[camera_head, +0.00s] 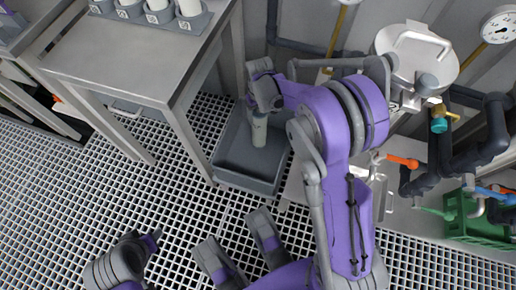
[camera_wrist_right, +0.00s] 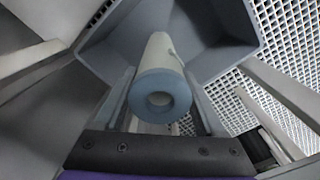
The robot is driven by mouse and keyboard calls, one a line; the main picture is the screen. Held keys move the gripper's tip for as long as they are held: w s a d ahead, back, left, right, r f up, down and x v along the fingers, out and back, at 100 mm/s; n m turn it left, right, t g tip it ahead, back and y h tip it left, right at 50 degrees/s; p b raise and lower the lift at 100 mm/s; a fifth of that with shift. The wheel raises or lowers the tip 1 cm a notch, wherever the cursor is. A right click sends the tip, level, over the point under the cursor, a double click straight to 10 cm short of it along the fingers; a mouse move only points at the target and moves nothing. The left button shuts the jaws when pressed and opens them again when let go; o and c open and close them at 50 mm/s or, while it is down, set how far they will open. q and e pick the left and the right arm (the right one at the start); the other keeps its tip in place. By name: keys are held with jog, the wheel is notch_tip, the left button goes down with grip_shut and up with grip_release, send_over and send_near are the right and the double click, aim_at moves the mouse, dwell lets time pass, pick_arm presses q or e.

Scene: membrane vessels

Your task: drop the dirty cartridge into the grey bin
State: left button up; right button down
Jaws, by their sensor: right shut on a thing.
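The cartridge (camera_head: 259,132) is a pale off-white cylinder. It hangs upright, or nearly so, from my right gripper (camera_head: 262,104), which is shut on its upper end. In the right wrist view the cartridge (camera_wrist_right: 161,55) shows a blue-grey ring end with a round hole towards the camera, between the two fingers (camera_wrist_right: 160,108). The grey bin (camera_head: 241,180) is an open rectangular tub on the grating, and its wall (camera_wrist_right: 235,62) fills the top of the wrist view. The cartridge is over the bin's opening; its exact height is unclear.
A steel table (camera_head: 125,60) stands left of the bin, with a grey rack (camera_head: 150,22) of several white cartridges on it. At the right are a round steel lid (camera_head: 413,55), pipes, valves and a green crate (camera_head: 478,222). Open grating lies in front of the bin.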

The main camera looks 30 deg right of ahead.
grip_release()
jog(key=shift+r, duration=0.1)
notch_tip(320, 180, up, 11)
jog(key=p, duration=0.3)
dwell(0.5)
